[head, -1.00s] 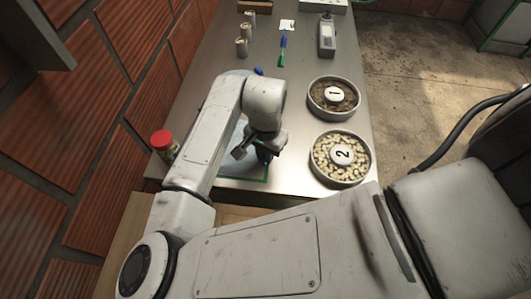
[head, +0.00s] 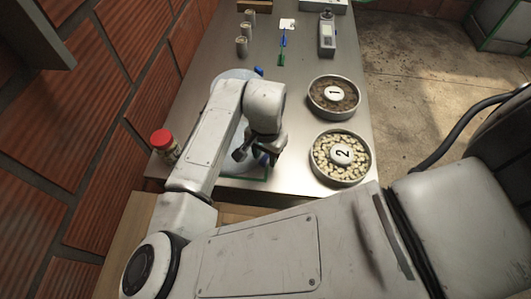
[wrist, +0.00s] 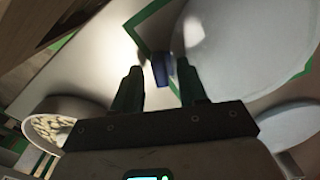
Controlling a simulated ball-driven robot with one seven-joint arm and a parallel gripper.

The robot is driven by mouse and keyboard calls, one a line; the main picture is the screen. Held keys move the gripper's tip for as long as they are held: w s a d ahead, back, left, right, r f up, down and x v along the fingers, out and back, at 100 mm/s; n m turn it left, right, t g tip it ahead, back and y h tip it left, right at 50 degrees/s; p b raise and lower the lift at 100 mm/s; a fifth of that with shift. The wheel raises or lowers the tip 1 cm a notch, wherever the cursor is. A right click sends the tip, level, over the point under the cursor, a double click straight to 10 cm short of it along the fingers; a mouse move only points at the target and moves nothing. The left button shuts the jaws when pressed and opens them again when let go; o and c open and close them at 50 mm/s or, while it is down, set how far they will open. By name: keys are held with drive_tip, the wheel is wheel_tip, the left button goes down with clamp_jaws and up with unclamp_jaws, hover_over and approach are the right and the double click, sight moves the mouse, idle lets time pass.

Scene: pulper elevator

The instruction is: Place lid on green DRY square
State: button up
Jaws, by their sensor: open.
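A pale round lid (wrist: 235,45) with a blue tab (wrist: 162,70) lies over a green-outlined square (wrist: 150,22) in the wrist view. The green outline (head: 245,179) shows at the table's near edge in the head view, largely hidden by my arm. My gripper (wrist: 159,68) is open, its two fingers either side of the blue tab with gaps visible. In the head view my gripper (head: 256,156) is low over this square. A second pale disc (head: 232,74) with a blue tab (head: 259,71) lies farther back, partly behind my arm. I cannot read any DRY label.
Bowls marked 1 (head: 333,113) and 2 (head: 354,175) stand right of my gripper. A red-capped jar (head: 161,139) stands at the left edge. Several cans, a grey handheld device (head: 327,35) and a blue-green tool (head: 282,50) are farther back. Bare metal table lies mid-right.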

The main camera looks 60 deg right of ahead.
wheel_tip(320, 180, up, 12)
drive_tip(key=shift+b, duration=0.3)
idle(0.3)
